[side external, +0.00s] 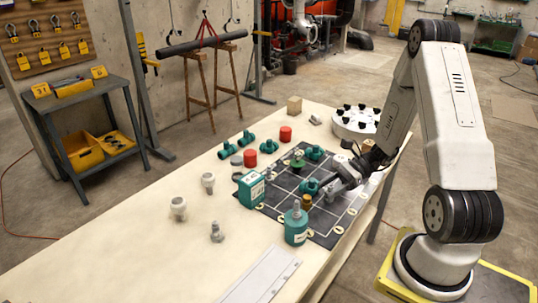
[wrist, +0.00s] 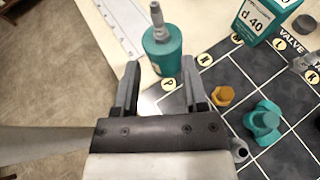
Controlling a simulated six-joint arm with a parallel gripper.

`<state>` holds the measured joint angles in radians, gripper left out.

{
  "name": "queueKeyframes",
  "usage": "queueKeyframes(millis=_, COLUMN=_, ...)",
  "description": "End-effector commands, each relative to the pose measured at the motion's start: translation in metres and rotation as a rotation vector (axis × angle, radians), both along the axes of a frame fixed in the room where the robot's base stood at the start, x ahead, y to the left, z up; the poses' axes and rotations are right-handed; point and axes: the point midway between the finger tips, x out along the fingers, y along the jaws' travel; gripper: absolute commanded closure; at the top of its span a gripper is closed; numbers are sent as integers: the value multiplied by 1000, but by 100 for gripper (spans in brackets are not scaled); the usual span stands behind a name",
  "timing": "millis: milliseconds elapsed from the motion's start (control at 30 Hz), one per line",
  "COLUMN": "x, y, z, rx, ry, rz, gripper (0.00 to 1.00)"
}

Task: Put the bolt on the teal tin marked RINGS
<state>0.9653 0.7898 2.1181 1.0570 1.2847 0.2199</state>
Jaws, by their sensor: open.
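A teal tin (side external: 296,228) stands upright near the front corner of the dark grid mat, its label too small to read. A grey bolt (side external: 296,207) stands upright on its lid. In the wrist view the tin (wrist: 162,52) and the bolt (wrist: 157,18) show just beyond my fingertips. My gripper (wrist: 160,72) is open, with nothing between its fingers. In the side view my gripper (side external: 328,192) is low over the mat, to the right of and behind the tin, apart from the bolt.
The grid mat (side external: 328,232) holds teal fittings (wrist: 264,122) and a brass nut (wrist: 223,96) near my gripper. A teal box marked d 40 (wrist: 258,20) stands left of the mat. A grey piece (side external: 217,233) and two pale fittings stand left. The front table area is mostly clear.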

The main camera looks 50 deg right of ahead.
Motion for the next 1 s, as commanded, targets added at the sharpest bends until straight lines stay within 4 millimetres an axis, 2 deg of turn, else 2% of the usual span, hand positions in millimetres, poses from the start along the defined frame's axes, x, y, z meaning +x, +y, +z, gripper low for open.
queueKeyframes(millis=167, x=-1, y=8, z=1, rx=-33, ry=4, rz=49, gripper=44)
queueKeyframes(millis=367, x=-5, y=36, z=4, rx=-182, ry=9, rz=251, gripper=44)
queueKeyframes(millis=500, x=-13, y=60, z=7, rx=-362, ry=-12, rz=484, gripper=44)
queueKeyframes(millis=667, x=-22, y=82, z=13, rx=-601, ry=-85, rz=778, gripper=44)
queueKeyframes(millis=867, x=-24, y=100, z=24, rx=-901, ry=-254, rz=1128, gripper=44)
queueKeyframes(millis=1000, x=-18, y=113, z=37, rx=-1104, ry=-424, rz=1352, gripper=44)
